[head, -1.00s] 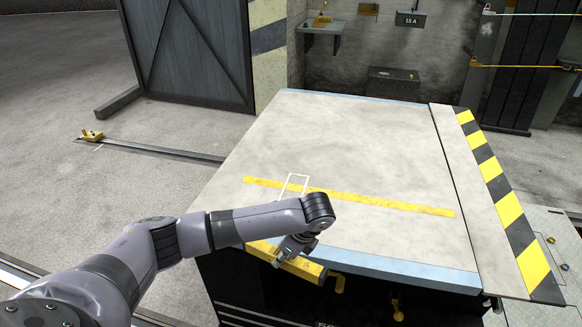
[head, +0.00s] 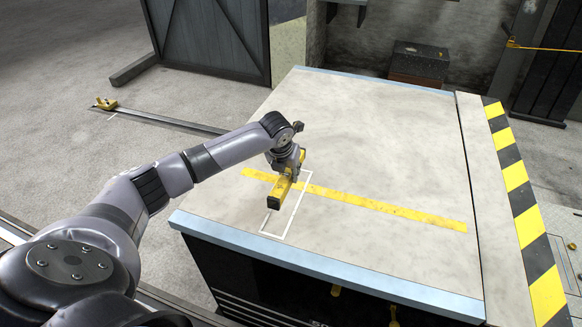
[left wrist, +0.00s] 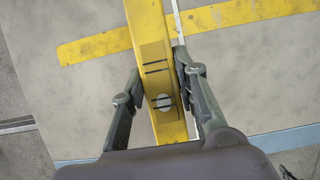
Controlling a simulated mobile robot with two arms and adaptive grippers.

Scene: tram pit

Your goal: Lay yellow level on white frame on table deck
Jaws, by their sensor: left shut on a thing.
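The yellow level (head: 281,190) is a long bar with a black end, also large in the left wrist view (left wrist: 151,40). My left gripper (head: 287,176) is shut on it from above, one finger on each side; the fingers show in the left wrist view (left wrist: 161,82). The level points away from me over the table deck (head: 370,130). The white frame (head: 297,215) is a thin rectangular outline on the deck. The level covers part of its left side, and one frame line runs right of the level in the wrist view. Whether the level touches the deck is unclear. My right gripper is not in view.
A yellow stripe (head: 390,209) crosses the deck beneath the level. The deck's blue front edge (head: 330,264) is near, and a black and yellow striped edge (head: 525,205) bounds the right. The deck's back and right are clear. A dark box (head: 420,60) stands behind.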

